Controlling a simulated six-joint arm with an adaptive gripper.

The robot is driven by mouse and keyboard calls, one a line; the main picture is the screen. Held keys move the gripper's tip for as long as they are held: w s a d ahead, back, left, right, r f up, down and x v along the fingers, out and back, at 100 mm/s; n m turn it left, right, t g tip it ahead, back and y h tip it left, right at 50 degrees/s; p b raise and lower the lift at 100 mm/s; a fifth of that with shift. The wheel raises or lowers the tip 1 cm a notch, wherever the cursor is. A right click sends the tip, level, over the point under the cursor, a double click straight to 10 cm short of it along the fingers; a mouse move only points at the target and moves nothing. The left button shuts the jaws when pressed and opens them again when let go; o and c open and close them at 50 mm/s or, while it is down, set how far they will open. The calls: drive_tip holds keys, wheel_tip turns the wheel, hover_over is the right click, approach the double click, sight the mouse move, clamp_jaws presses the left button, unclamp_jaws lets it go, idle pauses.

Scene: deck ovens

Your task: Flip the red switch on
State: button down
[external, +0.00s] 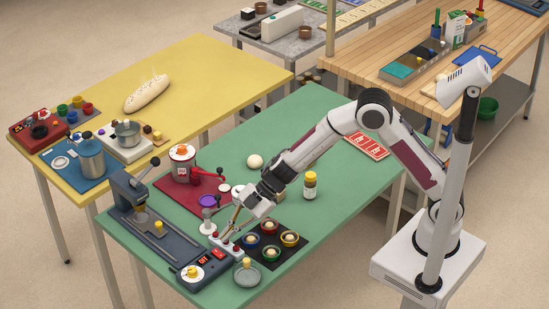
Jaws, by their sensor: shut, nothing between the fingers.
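A dark machine (165,240) stands along the front left edge of the green table. Its front end carries red switches (203,261), one with white lettering that seems to read OFF. Which way each switch is tipped is too small to tell. Just behind is a light-grey box (225,245) with small red knobs. My gripper (232,228) reaches down from the right, its shut, empty fingers over or close to this box. I cannot tell whether the fingertips touch it. The gripper is to the right of and behind the lettered switches.
A black mat (285,258) with several coloured bowls lies right of my gripper.

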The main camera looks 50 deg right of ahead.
sight(214, 253)
drive_tip(key=shift+w+a+f, duration=0.2)
drive_tip(key=shift+a+f, duration=0.05)
drive_tip(key=shift+f, duration=0.35)
drive_tip(key=shift+w+a+f, duration=0.2)
drive_tip(key=shift+a+f, duration=0.05)
drive_tip(key=shift+f, duration=0.35)
drive_tip(key=shift+w+f, duration=0.25)
drive_tip(key=shift+f, duration=0.35)
drive_tip(key=shift+w+f, duration=0.2)
drive_tip(key=shift+f, duration=0.35)
drive_tip(key=shift+w+f, duration=0.15)
drive_tip(key=shift+f, duration=0.1)
drive_tip(key=shift+s, duration=0.8)
drive_tip(key=shift+r, duration=0.15)
